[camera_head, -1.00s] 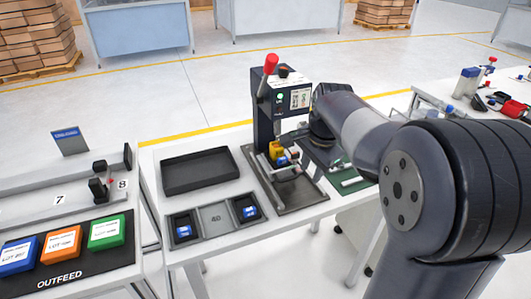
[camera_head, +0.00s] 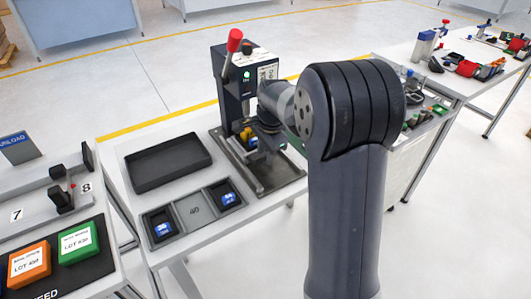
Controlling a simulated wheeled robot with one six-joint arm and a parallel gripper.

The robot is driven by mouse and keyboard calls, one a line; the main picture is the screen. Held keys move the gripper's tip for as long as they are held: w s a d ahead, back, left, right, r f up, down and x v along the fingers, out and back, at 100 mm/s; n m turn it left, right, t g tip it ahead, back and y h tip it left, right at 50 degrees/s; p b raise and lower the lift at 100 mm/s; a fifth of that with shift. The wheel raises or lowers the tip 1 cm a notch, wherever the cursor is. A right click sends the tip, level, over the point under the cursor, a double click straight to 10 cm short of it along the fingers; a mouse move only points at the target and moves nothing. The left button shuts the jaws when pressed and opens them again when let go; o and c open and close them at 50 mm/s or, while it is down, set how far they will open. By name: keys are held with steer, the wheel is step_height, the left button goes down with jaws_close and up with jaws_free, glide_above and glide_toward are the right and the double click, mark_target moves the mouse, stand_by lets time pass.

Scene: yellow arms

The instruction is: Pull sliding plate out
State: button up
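The press (camera_head: 232,88) is a dark upright machine with a red-knobbed lever, standing on the white table. Its base is a grey framed tray (camera_head: 283,183) that reaches to the front, where the sliding plate appears to be; I cannot make out the plate's own edges. A small yellow and blue piece (camera_head: 251,142) shows under the press head. My gripper (camera_head: 262,143) is at the end of the dark arm, low over the base beside this piece. The wrist covers its fingers, so I cannot see whether they are open or touch anything.
A black empty tray (camera_head: 168,162) lies left of the press. A grey holder marked 40 (camera_head: 194,210) has blue pieces in its two end pockets. Another bench (camera_head: 425,115) with small parts is at the right.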

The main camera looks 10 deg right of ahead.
steer(key=shift+f, duration=0.25)
steer(key=shift+c, duration=0.5)
jaws_close()
